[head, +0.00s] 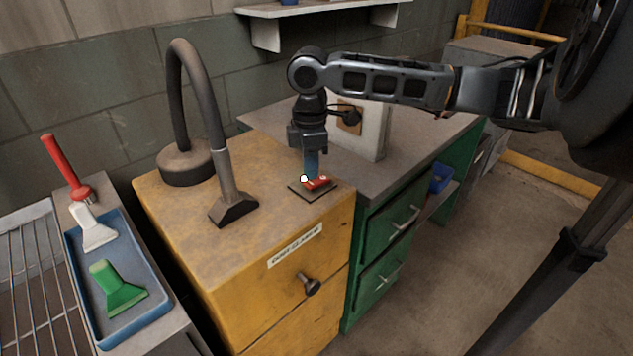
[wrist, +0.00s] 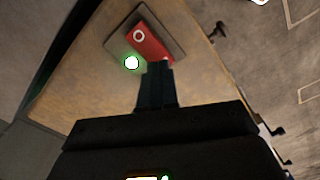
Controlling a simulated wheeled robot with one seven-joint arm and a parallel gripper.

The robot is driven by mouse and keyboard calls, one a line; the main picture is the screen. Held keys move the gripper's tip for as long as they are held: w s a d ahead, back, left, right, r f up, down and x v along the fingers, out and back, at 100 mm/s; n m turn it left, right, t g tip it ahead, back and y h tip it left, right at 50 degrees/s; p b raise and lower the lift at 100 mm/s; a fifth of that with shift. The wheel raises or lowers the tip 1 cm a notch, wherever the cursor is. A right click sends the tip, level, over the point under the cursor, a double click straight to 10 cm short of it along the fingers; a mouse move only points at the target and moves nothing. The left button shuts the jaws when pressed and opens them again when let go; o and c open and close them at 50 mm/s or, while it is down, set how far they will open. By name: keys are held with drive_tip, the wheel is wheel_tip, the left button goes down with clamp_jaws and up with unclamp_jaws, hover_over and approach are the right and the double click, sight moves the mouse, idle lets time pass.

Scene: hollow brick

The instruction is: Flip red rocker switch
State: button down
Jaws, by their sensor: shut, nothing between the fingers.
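The red rocker switch (head: 319,183) sits on a dark square plate (head: 303,193) on top of the yellow cabinet, near its right edge. My gripper (head: 311,176) is shut and empty, pointing down just behind the switch. In the wrist view its fingertips (wrist: 158,66) are at the rocker's lower edge. I cannot tell whether they touch it.
A black bent-arm lamp-like fixture (head: 228,165) stands on the yellow cabinet (head: 185,215) left of the switch. A white box (head: 373,130) stands behind on the grey-topped green cabinet. A blue tray (head: 165,300) with a green scraper (head: 118,288) lies at lower left.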

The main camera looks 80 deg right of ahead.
sight(311, 183)
drive_tip(key=shift+f+b, duration=0.65)
drive_tip(key=shift+f, duration=0.4)
idle(0.8)
drive_tip(key=shift+r, duration=0.15)
drive_tip(key=shift+r+p, duration=3)
drive_tip(key=shift+r, duration=0.4)
